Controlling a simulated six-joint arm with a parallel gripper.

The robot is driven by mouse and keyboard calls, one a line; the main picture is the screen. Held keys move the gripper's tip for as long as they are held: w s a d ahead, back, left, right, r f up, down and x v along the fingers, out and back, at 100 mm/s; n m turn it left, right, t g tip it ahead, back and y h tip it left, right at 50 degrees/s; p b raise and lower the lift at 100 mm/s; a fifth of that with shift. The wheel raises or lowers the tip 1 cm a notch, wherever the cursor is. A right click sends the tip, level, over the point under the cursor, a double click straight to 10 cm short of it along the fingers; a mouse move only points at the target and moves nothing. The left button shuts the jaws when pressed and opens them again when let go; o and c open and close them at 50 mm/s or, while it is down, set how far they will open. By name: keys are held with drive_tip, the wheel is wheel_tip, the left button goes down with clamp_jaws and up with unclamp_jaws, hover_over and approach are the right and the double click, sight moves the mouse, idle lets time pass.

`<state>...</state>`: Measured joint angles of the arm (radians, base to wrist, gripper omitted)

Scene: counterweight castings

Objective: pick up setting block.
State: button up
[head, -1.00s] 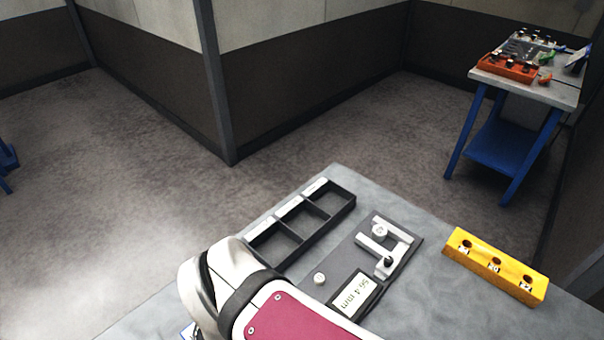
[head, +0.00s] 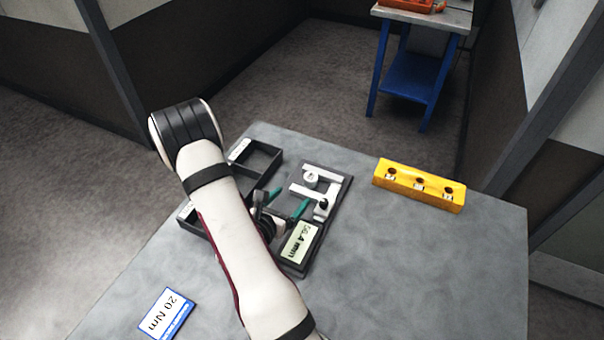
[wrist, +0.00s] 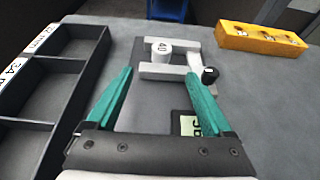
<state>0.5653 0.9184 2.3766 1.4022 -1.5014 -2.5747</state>
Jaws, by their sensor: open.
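The likely setting block is a white round block (head: 311,178), seen in the wrist view (wrist: 162,55) with 40 on its top. It stands within a pale bracket-shaped gauge frame (wrist: 178,72) on a dark plate (head: 335,182); whether it touches the frame I cannot tell. My gripper (head: 287,200) is open and empty, its green fingers apart over the plate. In the wrist view my gripper (wrist: 159,72) points towards the block, which shows just beyond the fingertips, between them. A display (head: 300,242) on the plate reads 56.4 mm.
A black compartment tray (wrist: 97,75) with labels lies left of the plate, partly hidden by my arm in the head view. A yellow block with three holes (head: 420,190) stands to the right.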

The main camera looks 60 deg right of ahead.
sight(308, 180)
drive_tip(key=x, duration=1.1)
drive_tip(key=shift+s+d, duration=0.2)
drive_tip(key=shift+d, duration=0.1)
clamp_jaws()
